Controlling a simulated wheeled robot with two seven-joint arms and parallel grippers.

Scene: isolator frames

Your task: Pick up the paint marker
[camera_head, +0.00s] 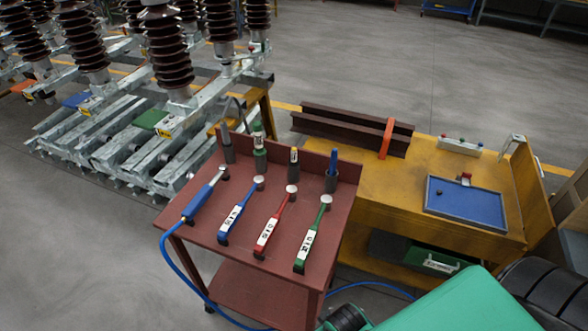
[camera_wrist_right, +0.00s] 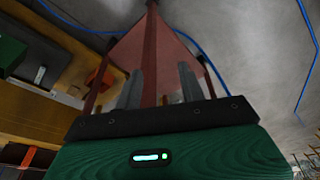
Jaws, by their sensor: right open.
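Several pen-like items stand upright in holders along the back of the red cart (camera_head: 213,240): a dark one (camera_head: 226,146), a green one with a pale top (camera_head: 259,150), one with a yellow band (camera_head: 294,160) and a blue one (camera_head: 333,163) in a dark cup. I cannot tell for certain which is the paint marker. In the right wrist view, my right gripper (camera_wrist_right: 160,88) is open, with two grey fingers apart and nothing between them. The red cart (camera_wrist_right: 142,50) lies beyond it, apart from the fingers. My left gripper is not in view.
On the cart lie a blue-handled tool (camera_head: 200,200) with a blue hose (camera_head: 178,270), and blue (camera_head: 238,215), red (camera_head: 270,228) and green (camera_head: 311,240) labelled tools. A yellow bench (camera_head: 390,188) with a blue tray (camera_head: 480,208) adjoins on the right. Ribbed insulators (camera_head: 165,45) stand left.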

